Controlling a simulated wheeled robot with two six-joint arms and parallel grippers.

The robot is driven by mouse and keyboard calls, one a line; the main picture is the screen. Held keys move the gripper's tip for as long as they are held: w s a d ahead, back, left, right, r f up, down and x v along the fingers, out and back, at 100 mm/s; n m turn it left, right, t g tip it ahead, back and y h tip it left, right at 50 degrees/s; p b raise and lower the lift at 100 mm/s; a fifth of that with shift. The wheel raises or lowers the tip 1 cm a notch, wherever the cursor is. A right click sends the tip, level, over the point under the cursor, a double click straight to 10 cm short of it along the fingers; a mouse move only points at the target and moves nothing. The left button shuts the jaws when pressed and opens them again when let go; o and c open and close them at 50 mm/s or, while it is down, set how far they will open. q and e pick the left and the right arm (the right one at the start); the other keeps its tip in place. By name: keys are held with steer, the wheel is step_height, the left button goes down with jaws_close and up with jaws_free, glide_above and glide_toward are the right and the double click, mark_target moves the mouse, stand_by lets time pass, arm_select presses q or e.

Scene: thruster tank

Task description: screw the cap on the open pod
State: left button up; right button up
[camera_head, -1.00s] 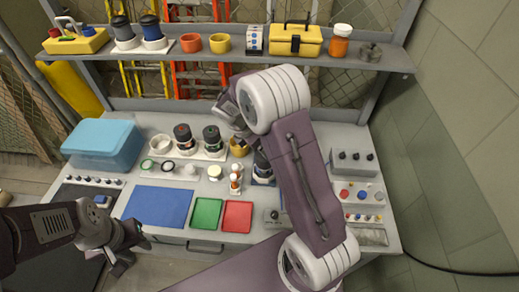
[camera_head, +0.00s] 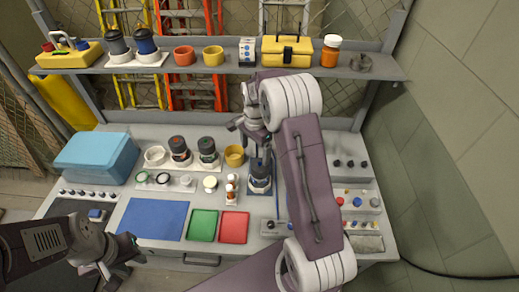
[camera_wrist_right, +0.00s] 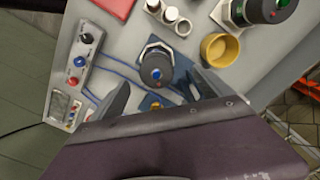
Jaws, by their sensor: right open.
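A dark pod with a blue dot on top (camera_head: 260,176) stands upright on the bench. In the right wrist view this pod (camera_wrist_right: 157,66) sits in a pale angular holder. Two more dark pods, one with a red mark (camera_head: 179,151) and one with a green mark (camera_head: 208,152), stand to its left. I cannot tell which pod is open or which piece is the cap. My right gripper (camera_head: 249,132) is open and empty, above and behind the blue-dot pod; its fingers (camera_wrist_right: 160,95) show apart in the wrist view. My left gripper (camera_head: 118,263) hangs at the bench's front left; its jaws are unclear.
A yellow cup (camera_head: 234,156) stands close left of the blue-dot pod. Small bottles (camera_head: 231,188) stand in front. A row of rings and discs (camera_head: 163,178) lies left. A blue mat (camera_head: 153,218) is clear. The shelf (camera_head: 220,70) overhangs behind my right gripper.

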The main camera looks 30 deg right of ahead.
mark_target(260, 163)
steer(key=shift+s+d+f, duration=0.1)
steer(key=shift+s+d, duration=0.05)
steer(key=shift+d, duration=0.35)
steer(key=shift+s+d+f, duration=0.1)
steer(key=shift+d, duration=0.35)
step_height(260, 163, down, 9)
steer(key=shift+a+p, duration=0.15)
steer(key=shift+p, duration=1.05)
steer(key=shift+c, duration=0.3)
